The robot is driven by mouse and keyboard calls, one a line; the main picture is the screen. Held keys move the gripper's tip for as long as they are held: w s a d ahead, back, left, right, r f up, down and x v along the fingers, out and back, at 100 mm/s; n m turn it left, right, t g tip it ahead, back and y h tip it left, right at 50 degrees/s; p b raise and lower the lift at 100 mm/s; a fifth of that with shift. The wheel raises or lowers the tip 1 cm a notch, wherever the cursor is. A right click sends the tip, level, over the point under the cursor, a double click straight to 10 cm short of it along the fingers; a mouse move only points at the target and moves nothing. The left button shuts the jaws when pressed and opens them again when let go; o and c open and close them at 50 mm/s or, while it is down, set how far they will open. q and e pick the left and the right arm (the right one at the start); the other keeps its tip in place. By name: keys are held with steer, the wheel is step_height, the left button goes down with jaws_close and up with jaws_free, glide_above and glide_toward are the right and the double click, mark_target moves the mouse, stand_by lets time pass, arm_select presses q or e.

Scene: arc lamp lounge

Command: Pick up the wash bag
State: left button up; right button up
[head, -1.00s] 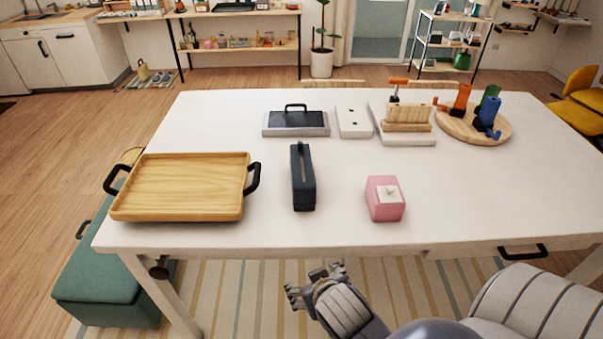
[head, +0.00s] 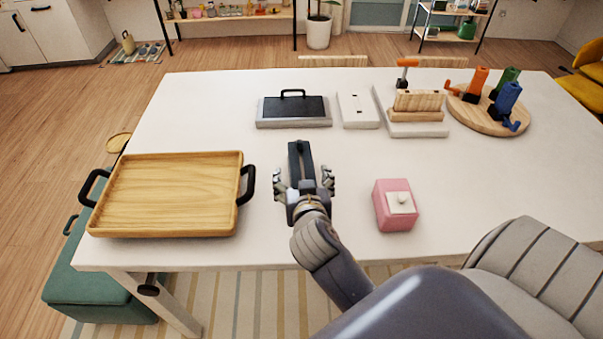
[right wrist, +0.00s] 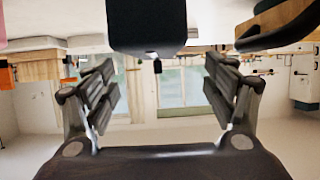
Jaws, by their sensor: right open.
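The wash bag (head: 301,156) is a dark navy, narrow, upright block on the white table. It stands between the wooden tray and the pink box. My right gripper (head: 304,180) is open at its near end, and its fingers hide the bag's lower near part. In the right wrist view, which looks upside down, the dark end of the bag (right wrist: 147,22) shows at the top centre, ahead of the open fingers (right wrist: 160,75). I cannot tell whether the fingers touch it. My left gripper is not in view.
A wooden tray (head: 170,195) with black handles lies to the left. A pink box (head: 395,213) stands to the right. Behind are a grey case (head: 293,122), a white panel (head: 357,111) and a round board (head: 464,117) with coloured holders. The table's right side is mostly clear.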

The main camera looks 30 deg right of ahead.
mark_target(302, 168)
steer(key=shift+x, duration=1)
steer(key=shift+w+d+f, duration=0.1)
steer(key=shift+w+f, duration=0.05)
steer(key=shift+w, duration=0.1)
steer(key=p+x, duration=0.1)
steer(key=x, duration=0.1)
steer(key=p+x, duration=0.1)
steer(key=x, duration=0.1)
steer(key=shift+s+d+f, duration=0.1)
steer(key=shift+d+f, duration=0.15)
steer(key=shift+d, duration=0.1)
steer(key=shift+w+d+f, duration=0.15)
steer(key=shift+w+f, duration=0.05)
steer(key=shift+w, duration=0.2)
steer(key=c, duration=1.2)
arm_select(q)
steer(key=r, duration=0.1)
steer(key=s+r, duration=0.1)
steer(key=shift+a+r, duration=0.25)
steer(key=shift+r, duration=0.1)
arm_select(e)
steer(key=shift+c, duration=1.1)
